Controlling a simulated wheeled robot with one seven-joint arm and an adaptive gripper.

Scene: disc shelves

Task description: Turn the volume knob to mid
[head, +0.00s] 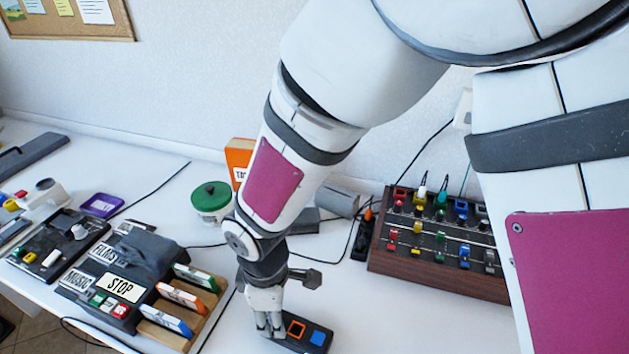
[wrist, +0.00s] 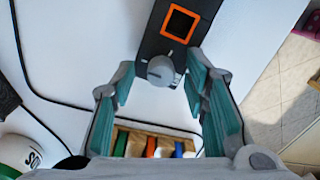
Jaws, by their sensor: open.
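The volume knob (wrist: 161,71) is a round grey dial with a pointer ridge, on a dark narrow panel (wrist: 207,8) in the wrist view. Below it in the head view, the same panel (head: 293,345) lies near the table's front edge, and my gripper hides the knob there. My gripper (wrist: 158,88) is open, with a teal-padded finger on either side of the knob. Whether the pads touch the knob cannot be told. In the head view my gripper (head: 270,328) points down over the panel's left end.
The panel also carries an orange-framed square (head: 296,329) and a blue square (head: 318,338). A slider mixer (head: 435,268) stands at right. Cables cross the white table.

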